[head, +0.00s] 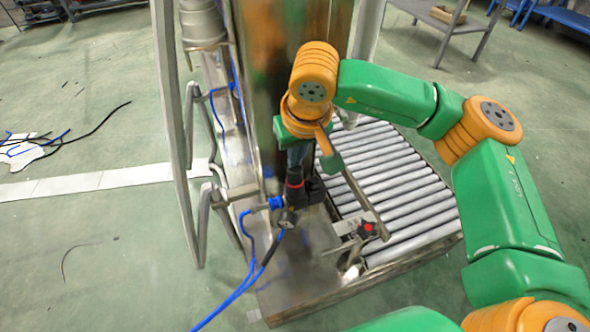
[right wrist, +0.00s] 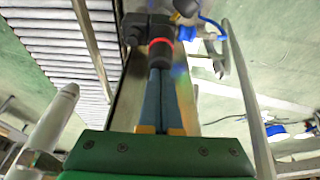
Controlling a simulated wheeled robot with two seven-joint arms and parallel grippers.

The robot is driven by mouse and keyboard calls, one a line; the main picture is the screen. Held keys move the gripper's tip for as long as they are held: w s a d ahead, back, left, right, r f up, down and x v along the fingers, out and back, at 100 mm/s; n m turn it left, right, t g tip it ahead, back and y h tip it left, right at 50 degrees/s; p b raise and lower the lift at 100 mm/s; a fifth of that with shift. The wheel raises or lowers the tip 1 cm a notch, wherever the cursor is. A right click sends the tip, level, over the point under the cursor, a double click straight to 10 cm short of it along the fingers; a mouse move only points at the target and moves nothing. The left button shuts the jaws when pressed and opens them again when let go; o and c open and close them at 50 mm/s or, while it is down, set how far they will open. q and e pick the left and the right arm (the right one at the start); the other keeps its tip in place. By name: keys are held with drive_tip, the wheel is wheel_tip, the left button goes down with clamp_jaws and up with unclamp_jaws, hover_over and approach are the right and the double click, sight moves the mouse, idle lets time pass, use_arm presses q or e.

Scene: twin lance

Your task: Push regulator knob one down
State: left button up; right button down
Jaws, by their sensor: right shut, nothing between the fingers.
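The regulator (head: 300,192) is a black fitting with a red ring, mounted on the metal frame. Its dark knob (right wrist: 161,57) shows beside the red ring in the right wrist view. My right gripper (head: 297,165) is shut and empty, with its fingers pointing down at the knob. In the right wrist view the two blue-grey fingers (right wrist: 160,74) lie together, with their tips at the knob's end. I cannot tell whether they touch it. My left gripper is in neither view.
Blue hoses (head: 250,265) and a round gauge (head: 288,219) sit beside the regulator. A roller conveyor (head: 405,190) lies to the right, with a red-topped knob (head: 367,228) at its near edge. A tall metal column (head: 262,80) stands close behind my gripper. Green floor is open at left.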

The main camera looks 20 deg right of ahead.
drive_tip(key=shift+f, duration=0.4)
drive_tip(key=shift+r, duration=0.15)
wheel_tip(320, 180, up, 6)
drive_tip(key=p, duration=0.5)
